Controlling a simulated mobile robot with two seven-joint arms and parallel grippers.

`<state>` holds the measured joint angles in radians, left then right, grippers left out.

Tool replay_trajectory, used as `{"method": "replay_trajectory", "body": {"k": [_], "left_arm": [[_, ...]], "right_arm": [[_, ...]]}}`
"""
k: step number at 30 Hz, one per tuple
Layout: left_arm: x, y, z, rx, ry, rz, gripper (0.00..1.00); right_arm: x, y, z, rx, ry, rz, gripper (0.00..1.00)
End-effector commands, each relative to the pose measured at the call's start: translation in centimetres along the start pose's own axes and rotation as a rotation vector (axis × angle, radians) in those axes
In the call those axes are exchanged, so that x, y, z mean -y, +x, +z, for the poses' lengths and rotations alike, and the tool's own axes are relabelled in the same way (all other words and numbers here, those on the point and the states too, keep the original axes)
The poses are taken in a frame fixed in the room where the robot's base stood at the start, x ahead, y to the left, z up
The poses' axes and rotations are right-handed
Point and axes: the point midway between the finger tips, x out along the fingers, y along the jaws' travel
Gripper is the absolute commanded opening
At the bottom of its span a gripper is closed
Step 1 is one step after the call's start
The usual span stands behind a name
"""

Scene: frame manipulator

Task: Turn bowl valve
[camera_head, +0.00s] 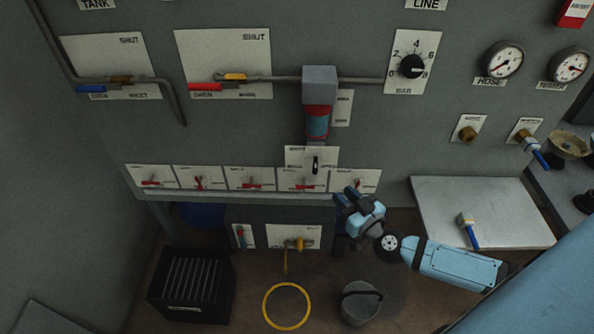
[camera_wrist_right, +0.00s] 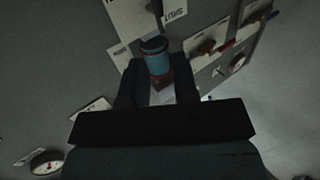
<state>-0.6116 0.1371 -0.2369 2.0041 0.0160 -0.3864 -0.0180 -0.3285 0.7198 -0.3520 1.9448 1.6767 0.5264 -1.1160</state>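A filter unit hangs on the grey panel, with a grey head (camera_head: 320,85) and a red and blue bowl (camera_head: 318,122) below it. Under the bowl a white plate carries a small black lever (camera_head: 315,165), standing about upright; the plate's label is too small to read. My right gripper (camera_head: 352,197) is below and right of this lever, apart from it, near the right end of the row of small red-handled valves (camera_head: 250,184). In the right wrist view its fingers (camera_wrist_right: 158,85) are spread and empty, with the blue bowl (camera_wrist_right: 154,55) beyond them. My left gripper is not in view.
A pipe valve with a red handle (camera_head: 205,87) and one with a blue handle (camera_head: 90,88) are at upper left. A pale shelf (camera_head: 480,205) holds a blue-handled valve (camera_head: 468,230). A black crate (camera_head: 190,285), yellow ring (camera_head: 287,306) and bucket (camera_head: 358,305) stand below.

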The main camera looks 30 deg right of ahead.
Motion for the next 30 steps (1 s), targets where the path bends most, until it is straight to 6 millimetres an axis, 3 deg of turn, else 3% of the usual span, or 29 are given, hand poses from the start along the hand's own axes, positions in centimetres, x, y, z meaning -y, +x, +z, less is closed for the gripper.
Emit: {"method": "replay_trajectory", "body": {"k": [18, 24, 30], "left_arm": [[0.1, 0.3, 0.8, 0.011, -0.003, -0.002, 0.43], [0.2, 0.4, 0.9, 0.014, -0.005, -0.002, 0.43], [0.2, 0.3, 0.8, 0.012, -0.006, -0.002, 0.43]], "right_arm": [[0.1, 11.3, 0.0, -0.002, 0.004, -0.001, 0.27], [0.1, 13.0, -0.1, -0.001, 0.003, -0.002, 0.27], [0.1, 13.3, 0.0, 0.0, 0.003, -0.003, 0.27]]}}
